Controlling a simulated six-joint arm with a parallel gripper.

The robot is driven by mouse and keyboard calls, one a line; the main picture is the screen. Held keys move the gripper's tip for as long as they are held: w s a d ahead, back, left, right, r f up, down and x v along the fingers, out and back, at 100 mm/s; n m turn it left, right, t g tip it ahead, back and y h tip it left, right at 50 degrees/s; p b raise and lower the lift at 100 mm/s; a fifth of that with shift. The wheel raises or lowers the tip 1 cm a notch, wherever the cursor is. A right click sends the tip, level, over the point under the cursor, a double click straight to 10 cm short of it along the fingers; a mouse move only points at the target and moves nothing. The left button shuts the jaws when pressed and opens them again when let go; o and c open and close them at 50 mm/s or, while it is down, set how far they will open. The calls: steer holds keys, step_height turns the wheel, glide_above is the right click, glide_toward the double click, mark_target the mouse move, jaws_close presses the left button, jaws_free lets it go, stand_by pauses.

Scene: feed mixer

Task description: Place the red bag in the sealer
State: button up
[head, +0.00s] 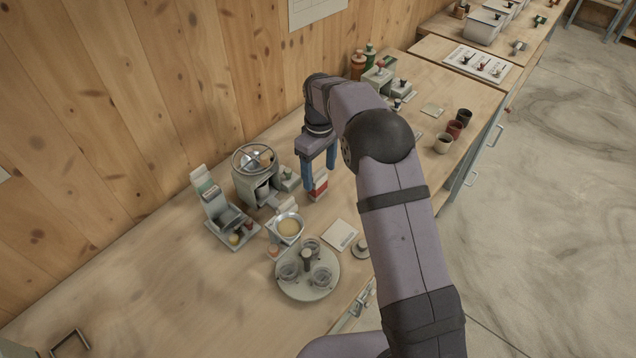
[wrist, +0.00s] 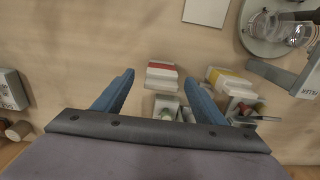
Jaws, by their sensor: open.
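The red bag (head: 320,188), a small white packet with a red band, stands on the bench right of the mixer. In the wrist view the red bag (wrist: 161,72) lies between and just beyond my fingertips, apart from both. My gripper (head: 319,176) is above the bag with its blue fingers pointing down. My gripper (wrist: 158,80) is open and empty. A small pale green-grey device (head: 288,180) stands just left of the bag, and a grey device with a red knob (head: 380,74) stands farther back. I cannot tell which device is the sealer.
A grey mixer (head: 256,176) with a wheel stands left of the bag. Cups (head: 455,129) stand at the right edge. Bench front left is mostly clear.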

mark_target(318, 176)
steer(key=shift+a+f+p, duration=0.2)
steer(key=shift+f+p, duration=0.75)
steer(key=shift+f, duration=1.25)
steer(key=shift+c, duration=0.6)
steer(key=c, duration=1.2)
steer(key=shift+o, duration=0.2)
steer(key=shift+r, duration=0.15)
step_height(318, 176, up, 10)
steer(key=b, duration=0.3)
